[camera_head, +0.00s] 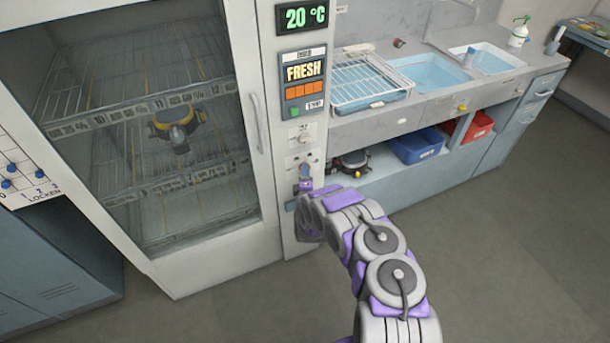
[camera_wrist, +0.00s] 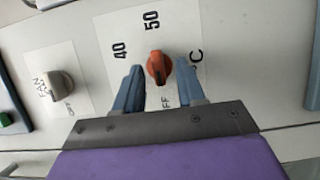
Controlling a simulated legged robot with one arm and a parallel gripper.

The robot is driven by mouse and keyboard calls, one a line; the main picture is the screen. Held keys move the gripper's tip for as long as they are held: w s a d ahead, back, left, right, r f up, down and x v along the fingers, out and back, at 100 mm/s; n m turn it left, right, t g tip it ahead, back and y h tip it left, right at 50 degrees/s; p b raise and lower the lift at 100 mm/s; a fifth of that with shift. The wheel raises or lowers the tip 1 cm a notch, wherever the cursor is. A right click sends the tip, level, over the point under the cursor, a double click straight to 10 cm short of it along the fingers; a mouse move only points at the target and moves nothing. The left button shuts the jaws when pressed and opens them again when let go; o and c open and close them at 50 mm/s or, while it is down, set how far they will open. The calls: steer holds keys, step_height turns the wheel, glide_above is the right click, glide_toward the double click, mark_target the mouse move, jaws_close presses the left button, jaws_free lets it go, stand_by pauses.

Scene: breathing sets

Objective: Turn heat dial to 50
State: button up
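The heat dial is an orange-red knob (camera_wrist: 158,67) in the middle of the wrist view, on a white plate marked 40 and 50, with partly hidden lettering below. Its upper end lies near the 50 mark; its exact setting is hard to tell. My gripper (camera_wrist: 160,85) is open, with one blue-grey finger on each side of the knob and a gap showing on the left. Whether the right finger touches the knob cannot be told. In the head view my gripper (camera_head: 304,188) is at the cabinet's control column, and the dial is mostly hidden there.
A grey fan knob (camera_wrist: 61,84) sits left of the dial in the wrist view. The cabinet's glass door (camera_head: 150,120) is shut, with a mask inside. The display (camera_head: 303,17) reads 20 °C. A sink counter (camera_head: 440,100) stands right; the floor is clear.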

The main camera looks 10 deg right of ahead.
steer(key=shift+w, duration=0.3)
jaws_close()
stand_by(0.3)
